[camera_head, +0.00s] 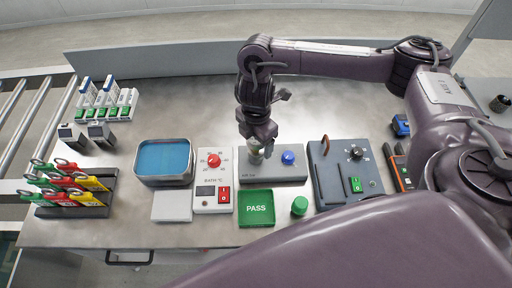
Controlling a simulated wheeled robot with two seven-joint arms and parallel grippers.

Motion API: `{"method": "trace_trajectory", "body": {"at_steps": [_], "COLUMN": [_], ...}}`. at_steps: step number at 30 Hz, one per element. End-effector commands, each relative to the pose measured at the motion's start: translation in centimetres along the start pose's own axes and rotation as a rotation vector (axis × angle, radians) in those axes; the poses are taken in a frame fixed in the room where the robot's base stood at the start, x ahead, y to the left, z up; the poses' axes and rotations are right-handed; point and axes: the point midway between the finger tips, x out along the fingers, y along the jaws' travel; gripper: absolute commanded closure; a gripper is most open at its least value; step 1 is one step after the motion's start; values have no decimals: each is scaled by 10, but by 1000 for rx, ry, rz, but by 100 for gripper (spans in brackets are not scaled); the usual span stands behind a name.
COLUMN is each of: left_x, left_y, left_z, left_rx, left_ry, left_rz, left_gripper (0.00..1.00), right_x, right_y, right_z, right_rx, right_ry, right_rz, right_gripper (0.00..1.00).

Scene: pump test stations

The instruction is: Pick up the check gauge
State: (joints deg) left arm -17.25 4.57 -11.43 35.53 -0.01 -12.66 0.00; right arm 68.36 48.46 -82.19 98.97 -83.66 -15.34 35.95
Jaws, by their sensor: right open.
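My right gripper (257,140) reaches down from the back over a grey block (290,167) at the middle of the bench. Its jaws are open, close around or just above a small pale, round-bodied piece (255,157) on the left part of the block. This piece seems to be the check gauge. The gripper hides its upper part, and I cannot tell whether the fingers touch it. A blue knob (288,158) sits on the block to its right. My left gripper is not in view.
Left of the block are a white control box with a red dial (213,180) and a blue-filled bath (163,160). A green PASS tray (256,208) and a green knob (299,206) lie in front. A dark control box (335,190) stands right. Bare bench lies behind.

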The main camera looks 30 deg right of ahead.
Motion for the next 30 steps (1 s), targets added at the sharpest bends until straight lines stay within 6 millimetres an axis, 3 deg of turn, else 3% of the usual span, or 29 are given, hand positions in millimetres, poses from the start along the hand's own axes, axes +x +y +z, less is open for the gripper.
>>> {"method": "trace_trajectory", "body": {"at_steps": [3, 12, 25, 30], "left_x": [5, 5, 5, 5], "left_y": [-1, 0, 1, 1], "left_z": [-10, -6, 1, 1], "left_rx": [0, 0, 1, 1], "left_ry": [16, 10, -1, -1], "left_rz": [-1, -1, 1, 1], "left_gripper": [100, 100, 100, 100], "right_x": [15, 16, 16, 16], "right_y": [0, 0, 0, 1], "right_z": [-1, 0, 0, 0], "right_rx": [-1, -1, -1, -1], "right_ry": [1, 0, 0, 0], "right_rz": [-2, 1, 1, 2], "right_gripper": [23, 23, 79, 81]}}
